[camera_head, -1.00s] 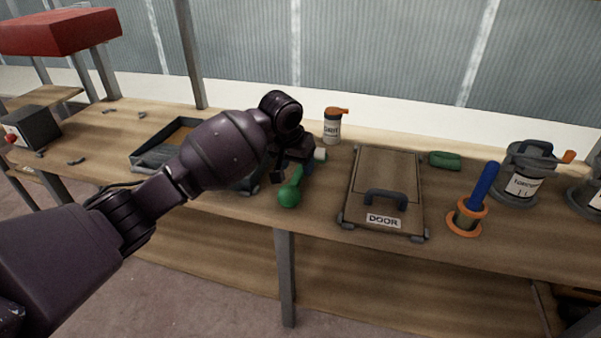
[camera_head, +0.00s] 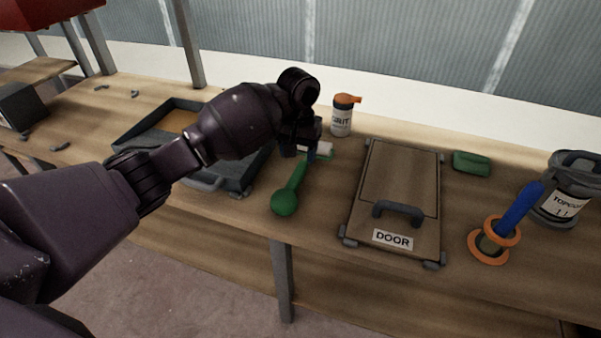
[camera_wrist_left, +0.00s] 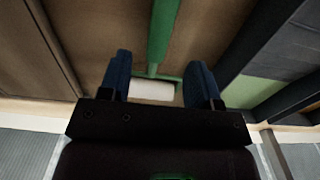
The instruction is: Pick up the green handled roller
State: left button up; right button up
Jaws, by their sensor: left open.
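The green handled roller (camera_head: 286,199) lies on the wooden bench, with its rounded green handle end toward the front edge. Its white roller sleeve (camera_head: 320,149) points to the back and partly shows beside my gripper. My left gripper (camera_head: 301,152) is over the roller's frame end, open. In the left wrist view my two blue fingertips (camera_wrist_left: 158,78) stand apart, with the green handle (camera_wrist_left: 163,35) and the white sleeve (camera_wrist_left: 152,89) showing between them. I see no contact between fingers and roller. My right gripper is not in view.
A dark tray (camera_head: 226,171) sits left of the roller, partly behind my arm. A door panel (camera_head: 402,187) lies close on the right. A bottle with an orange cap (camera_head: 342,117) stands behind. A blue-handled tool (camera_head: 518,210) and a green block (camera_head: 471,163) are further right.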

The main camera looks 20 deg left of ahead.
pick_arm(q)
jog(key=shift+f, duration=1.25)
notch_tip(320, 180, down, 4)
jog(key=shift+s+d+f+b, duration=0.1)
jog(key=shift+f+b, duration=0.05)
jog(key=shift+b, duration=0.8)
jog(key=shift+f, duration=0.35)
jog(key=shift+r, duration=0.15)
jog(key=c, duration=0.7)
jog(key=shift+c, duration=1.4)
grip_shut()
jog(key=shift+r, duration=0.1)
notch_tip(320, 180, up, 10)
jog(key=p, duration=0.2)
jog(key=shift+r+p, duration=0.15)
jog(key=shift+p, duration=0.25)
notch_tip(320, 180, up, 8)
jog(key=p, duration=0.2)
send_over(299, 169)
jog(key=shift+r, duration=0.8)
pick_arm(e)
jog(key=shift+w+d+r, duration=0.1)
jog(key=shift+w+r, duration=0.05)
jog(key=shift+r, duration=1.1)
